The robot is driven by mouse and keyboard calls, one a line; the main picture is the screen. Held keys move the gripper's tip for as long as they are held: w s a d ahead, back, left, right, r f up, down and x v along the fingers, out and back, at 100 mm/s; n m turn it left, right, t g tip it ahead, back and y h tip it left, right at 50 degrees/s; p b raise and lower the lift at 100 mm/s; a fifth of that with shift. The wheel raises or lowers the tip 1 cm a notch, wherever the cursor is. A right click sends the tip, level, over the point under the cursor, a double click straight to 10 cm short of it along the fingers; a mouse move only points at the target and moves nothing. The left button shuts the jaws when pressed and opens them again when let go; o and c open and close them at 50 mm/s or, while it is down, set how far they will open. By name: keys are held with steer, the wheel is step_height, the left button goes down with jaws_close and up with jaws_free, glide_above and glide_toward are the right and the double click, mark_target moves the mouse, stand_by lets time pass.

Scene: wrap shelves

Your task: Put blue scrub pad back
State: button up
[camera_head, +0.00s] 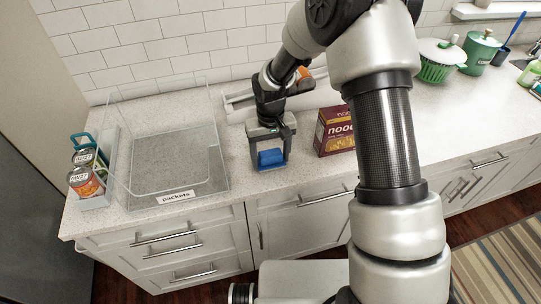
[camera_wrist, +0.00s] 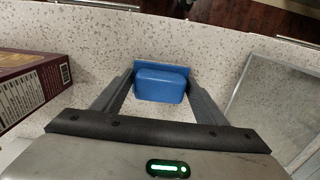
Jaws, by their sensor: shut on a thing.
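The blue scrub pad (camera_head: 271,158) is between the fingers of my gripper (camera_head: 270,156), over the speckled counter near its front edge. In the wrist view the blue pad (camera_wrist: 162,83) sits between the two dark fingertips of my gripper (camera_wrist: 161,85), and the fingers are shut on it. I cannot tell whether the pad touches the counter.
A clear bin (camera_head: 166,190) labelled "packets" stands left of my gripper. A rack with cans (camera_head: 85,182) is at the far left. A noodle box (camera_head: 336,130) stands close on the right. A green colander (camera_head: 437,68) is farther right. Bare counter (camera_head: 235,180) lies between bin and gripper.

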steer(key=shift+f, duration=0.15)
steer(key=o, duration=1.1)
